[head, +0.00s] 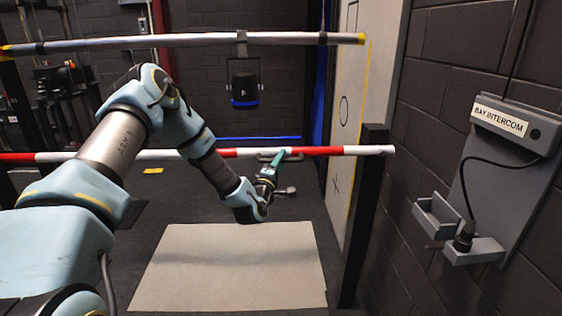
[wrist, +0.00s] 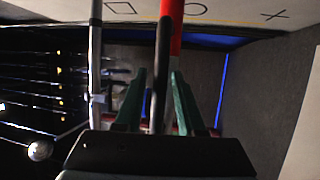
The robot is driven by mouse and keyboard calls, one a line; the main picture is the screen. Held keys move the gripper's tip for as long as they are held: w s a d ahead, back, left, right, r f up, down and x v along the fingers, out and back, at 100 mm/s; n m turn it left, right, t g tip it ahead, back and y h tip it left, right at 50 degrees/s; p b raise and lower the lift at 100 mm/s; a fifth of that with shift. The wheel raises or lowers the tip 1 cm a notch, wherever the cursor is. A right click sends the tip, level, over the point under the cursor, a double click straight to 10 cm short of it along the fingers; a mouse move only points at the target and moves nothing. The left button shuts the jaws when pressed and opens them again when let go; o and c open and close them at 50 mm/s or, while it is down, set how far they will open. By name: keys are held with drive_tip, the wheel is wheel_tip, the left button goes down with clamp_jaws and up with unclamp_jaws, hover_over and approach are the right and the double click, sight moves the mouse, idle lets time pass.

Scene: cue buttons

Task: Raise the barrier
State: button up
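The barrier is a red-and-white striped pole (head: 330,151) lying level across the head view, its right end at a dark post (head: 362,215). A small grey handle (head: 266,156) shows on the pole by my gripper (head: 280,157). In the wrist view, the green fingers of my gripper (wrist: 158,78) stand apart on either side of a dark bar (wrist: 162,50), which looks like the handle. Gaps show between the bar and both fingers. The red part of the pole (wrist: 176,28) runs just behind it. The lower part of the bar is partly hidden by my gripper.
A grey overhead rail (head: 180,41) carries a hanging dark unit (head: 243,85) behind the barrier. A bay intercom (head: 500,135) with a corded handpiece is on the right wall. A pale mat (head: 230,265) lies on the floor before the barrier.

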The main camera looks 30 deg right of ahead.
clamp_jaws()
idle(1.1)
